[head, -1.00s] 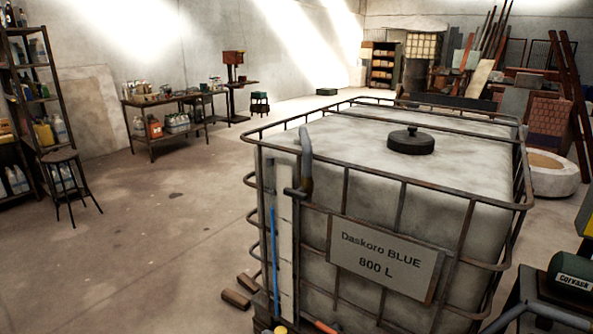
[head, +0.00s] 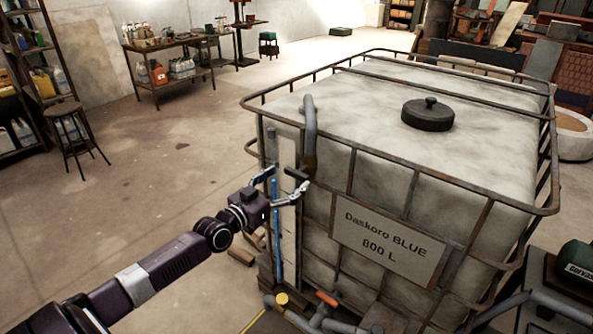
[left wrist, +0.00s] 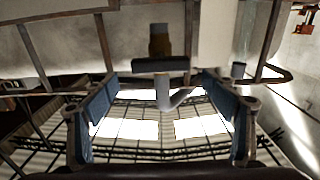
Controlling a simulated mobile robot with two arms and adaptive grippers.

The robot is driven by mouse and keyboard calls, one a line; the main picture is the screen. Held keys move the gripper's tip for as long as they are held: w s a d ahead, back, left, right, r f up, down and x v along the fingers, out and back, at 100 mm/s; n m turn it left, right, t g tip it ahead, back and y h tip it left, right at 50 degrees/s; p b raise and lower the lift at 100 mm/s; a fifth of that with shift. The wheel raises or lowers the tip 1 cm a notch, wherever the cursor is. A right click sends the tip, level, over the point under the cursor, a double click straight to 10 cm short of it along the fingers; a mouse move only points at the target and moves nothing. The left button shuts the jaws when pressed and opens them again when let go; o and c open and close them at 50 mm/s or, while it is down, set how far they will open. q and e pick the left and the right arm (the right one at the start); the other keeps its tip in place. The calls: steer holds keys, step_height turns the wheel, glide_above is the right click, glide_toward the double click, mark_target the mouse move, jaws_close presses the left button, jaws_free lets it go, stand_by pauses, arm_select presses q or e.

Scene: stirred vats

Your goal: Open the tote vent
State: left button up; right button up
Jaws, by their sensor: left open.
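The tote (head: 330,125) is a pale tank in a rusty cage, labelled "Daskoro BLUE 800 L". A grey vent pipe (head: 309,118) curves over its near left corner, with a brownish fitting (head: 309,163) and a dark bar handle (head: 297,173) below. My left gripper (head: 284,184) is open at this handle, its fingers apart on either side. In the left wrist view the dark handle (left wrist: 160,65) lies level, just beyond and between the open fingers (left wrist: 158,95); I cannot tell whether they touch it. My right gripper is out of view.
A black lid (head: 428,115) sits on top of the tote. A blue sight tube (head: 276,230) runs down its corner. Pipes with an orange handle (head: 327,298) and a yellow cap (head: 282,299) lie low in front. Open floor lies to the left, with a stool (head: 70,135).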

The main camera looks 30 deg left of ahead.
mark_target(294, 174)
arm_select(q)
steer(key=w, duration=0.3)
steer(key=shift+w+d+f, duration=0.1)
steer(key=shift+w, duration=0.8)
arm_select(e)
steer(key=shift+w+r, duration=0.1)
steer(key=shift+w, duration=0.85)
arm_select(q)
steer(key=shift+c, duration=0.3)
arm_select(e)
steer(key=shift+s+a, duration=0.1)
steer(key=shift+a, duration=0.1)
arm_select(q)
steer(key=shift+c, duration=1.3)
steer(key=c, duration=0.8)
steer(key=shift+c, duration=0.2)
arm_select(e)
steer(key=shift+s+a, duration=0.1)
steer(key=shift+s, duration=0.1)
